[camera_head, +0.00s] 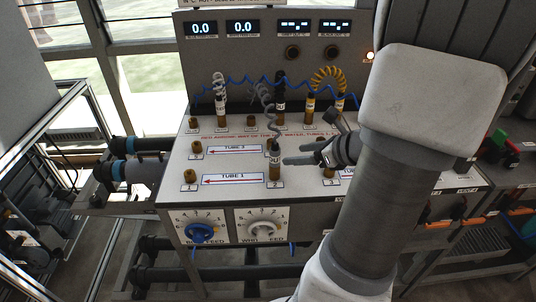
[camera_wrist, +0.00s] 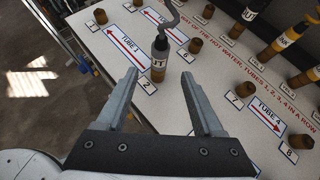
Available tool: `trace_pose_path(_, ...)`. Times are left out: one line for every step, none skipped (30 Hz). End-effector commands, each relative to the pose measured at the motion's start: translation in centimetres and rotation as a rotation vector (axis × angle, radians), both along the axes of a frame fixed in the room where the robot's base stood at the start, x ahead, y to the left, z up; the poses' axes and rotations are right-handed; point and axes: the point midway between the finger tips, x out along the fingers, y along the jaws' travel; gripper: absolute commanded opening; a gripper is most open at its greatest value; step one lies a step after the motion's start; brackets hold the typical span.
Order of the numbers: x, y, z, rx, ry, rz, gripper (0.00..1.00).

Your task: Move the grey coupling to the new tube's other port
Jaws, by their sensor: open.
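The grey coupling (camera_head: 274,166) stands upright on port 2 of TUBE 1, with a grey coiled hose rising from its top. My gripper (camera_head: 297,154) is open and empty, just right of the coupling in the head view. In the wrist view the coupling stands just beyond and between my fingertips (camera_wrist: 160,76), with no contact visible. Port 1 of TUBE 1 (camera_head: 190,176) is a bare brass stub; port 1 also shows in the wrist view (camera_wrist: 100,16).
In the wrist view, port 7 (camera_wrist: 250,89) and port 8 (camera_wrist: 299,142) of TUBE 4 are bare.

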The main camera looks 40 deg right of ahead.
Motion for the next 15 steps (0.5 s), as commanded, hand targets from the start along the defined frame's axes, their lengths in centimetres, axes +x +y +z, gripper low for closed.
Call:
trace_pose_path(0.4,0.1,-0.6,-0.001,0.0,0.002,0.69)
trace_pose_path(0.6,0.2,-0.8,-0.001,0.001,0.002,0.69)
trace_pose_path(1.0,0.3,-1.1,-0.002,0.001,0.003,0.69)
trace_pose_path(1.3,0.4,-1.4,-0.002,-0.001,0.004,0.69)
trace_pose_path(1.6,0.5,-1.6,-0.002,-0.001,0.005,0.69)
trace_pose_path(2.1,0.6,-2.0,-0.003,0.0,0.006,0.69)
trace_pose_path(2.4,0.6,-2.2,-0.004,0.0,0.005,0.69)
trace_pose_path(2.8,0.7,-2.5,-0.003,0.0,0.006,0.69)
trace_pose_path(3.2,0.8,-2.8,-0.003,0.0,0.006,0.69)
trace_pose_path(3.5,0.9,-3.1,-0.004,0.001,0.006,0.69)
trace_pose_path(3.9,1.0,-3.3,-0.004,0.001,0.006,0.69)
trace_pose_path(4.3,1.2,-3.6,-0.003,0.0,0.007,0.69)
trace_pose_path(4.7,1.2,-3.8,-0.004,0.0,0.007,0.69)
trace_pose_path(5.0,1.3,-4.0,-0.004,0.0,0.008,0.69)
trace_pose_path(5.4,1.4,-4.3,-0.005,0.001,0.007,0.69)
